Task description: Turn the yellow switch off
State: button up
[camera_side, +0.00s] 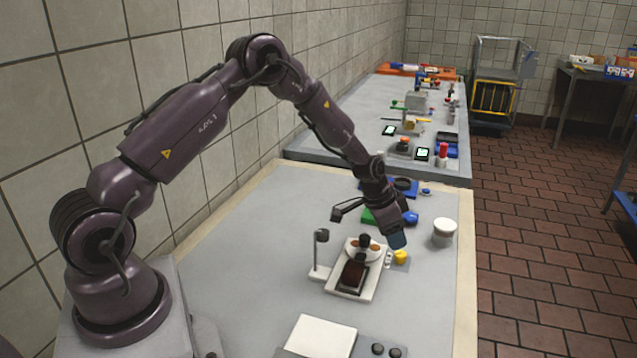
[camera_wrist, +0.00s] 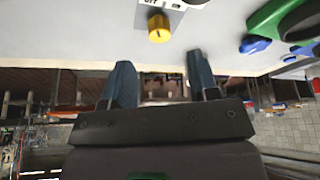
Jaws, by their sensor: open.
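The yellow switch (camera_side: 400,257) is a small round knob at the right of the white device on the table. In the wrist view the yellow knob (camera_wrist: 159,28) sits at the top, beside a white plate with the printed letters "OFF" and other marks, partly cut by the frame edge. I cannot tell its setting. My gripper (camera_side: 397,240) is just above and beside the knob in the side view. In the wrist view the two blue-grey fingers of my gripper (camera_wrist: 160,82) are apart with nothing between them, and the knob lies beyond their tips.
A white device (camera_side: 340,285) with a dark tray stands left of the knob. A white round container (camera_side: 444,230) stands to the right. Green and blue parts (camera_wrist: 285,22) lie near the knob. A white board (camera_side: 320,338) lies at the front. The table right of the device is mostly clear.

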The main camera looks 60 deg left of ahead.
jog(key=s+d+r+n+g+y, duration=0.1)
jog(key=s+d+r+n, duration=0.3)
jog(key=s+r, duration=1.4)
jog(key=shift+s+r+g, duration=0.3)
jog(key=shift+s+g, duration=0.5)
jog(key=shift+g, duration=0.1)
